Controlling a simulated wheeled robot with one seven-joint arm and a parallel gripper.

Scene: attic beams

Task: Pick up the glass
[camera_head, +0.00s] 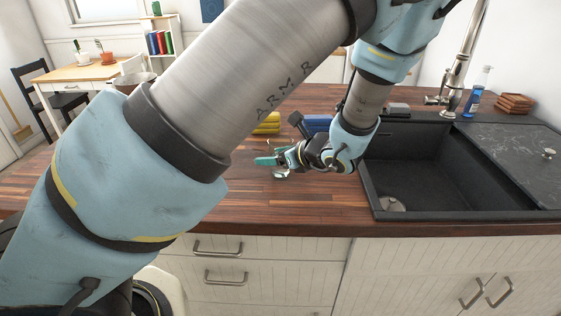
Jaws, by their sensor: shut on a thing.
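My gripper (268,161), with teal fingertips, is low over the wooden counter (235,205), left of the sink. It is shut on the glass (281,174), a small clear, shiny shape at and just below the fingers. Most of the glass is hidden by the fingers and the gripper body. I cannot tell whether it touches the counter or is a little above it.
The black sink (425,165) is right of my gripper, with a roundish item (390,204) inside. A yellow object (267,123) and a blue object (317,123) lie behind my gripper. A blue bottle (474,98) and brown stack (515,103) stand at back right. The front counter is clear.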

